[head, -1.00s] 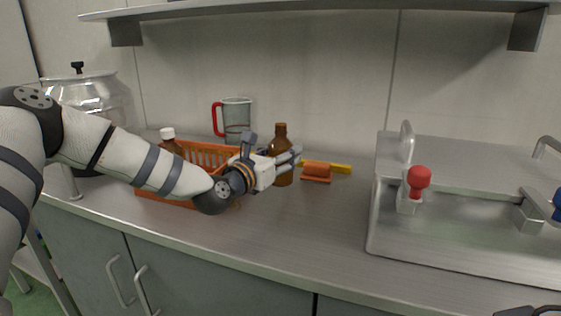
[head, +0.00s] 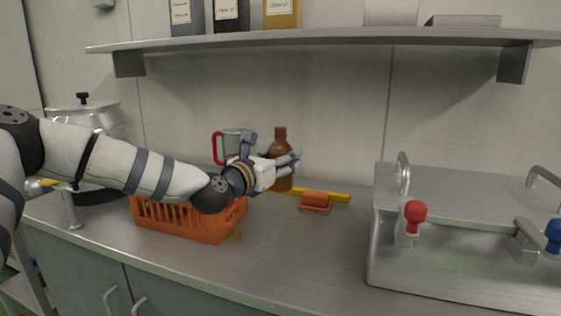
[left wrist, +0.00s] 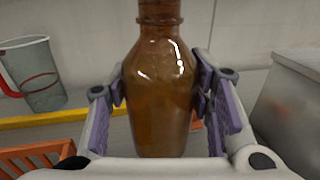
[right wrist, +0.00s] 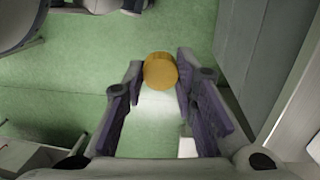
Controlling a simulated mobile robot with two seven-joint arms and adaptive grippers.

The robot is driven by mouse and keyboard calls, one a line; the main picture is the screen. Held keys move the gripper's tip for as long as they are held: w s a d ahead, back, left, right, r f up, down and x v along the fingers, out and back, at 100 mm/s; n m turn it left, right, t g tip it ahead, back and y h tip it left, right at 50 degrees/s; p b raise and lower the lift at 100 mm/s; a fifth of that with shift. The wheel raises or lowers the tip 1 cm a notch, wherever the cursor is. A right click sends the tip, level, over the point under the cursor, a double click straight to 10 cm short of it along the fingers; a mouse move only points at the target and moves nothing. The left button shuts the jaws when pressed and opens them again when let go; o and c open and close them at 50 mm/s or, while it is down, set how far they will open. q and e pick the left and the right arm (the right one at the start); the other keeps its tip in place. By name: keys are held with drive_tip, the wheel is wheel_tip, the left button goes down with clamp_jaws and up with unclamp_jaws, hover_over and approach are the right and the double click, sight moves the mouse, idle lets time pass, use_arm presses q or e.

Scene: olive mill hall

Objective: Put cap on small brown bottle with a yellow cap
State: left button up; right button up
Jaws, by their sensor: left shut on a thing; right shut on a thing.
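The small brown bottle (head: 280,146) has an open neck and is upright. My left gripper (head: 280,172) is shut around its body and holds it above the counter. In the left wrist view the bottle (left wrist: 160,90) stands between the two fingers, its top cut off by the frame. My right gripper (right wrist: 160,85) shows only in the right wrist view. It is shut on a round yellow cap (right wrist: 160,71) at its fingertips, with green floor below. The cap is apart from the bottle.
An orange basket (head: 185,218) stands below my left arm. A red-handled jug (head: 217,149) is behind the gripper. An orange block (head: 316,202) and a yellow strip (head: 335,196) lie behind. A steel unit (head: 470,190) fills the right; a shelf (head: 330,42) hangs above.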

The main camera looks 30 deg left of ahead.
use_arm(q)
drive_tip(key=shift+r, duration=0.1)
idle(0.3)
drive_tip(key=o, duration=0.6)
clamp_jaws()
drive_tip(key=shift+s, duration=0.1)
use_arm(e)
drive_tip(key=shift+s, duration=0.1)
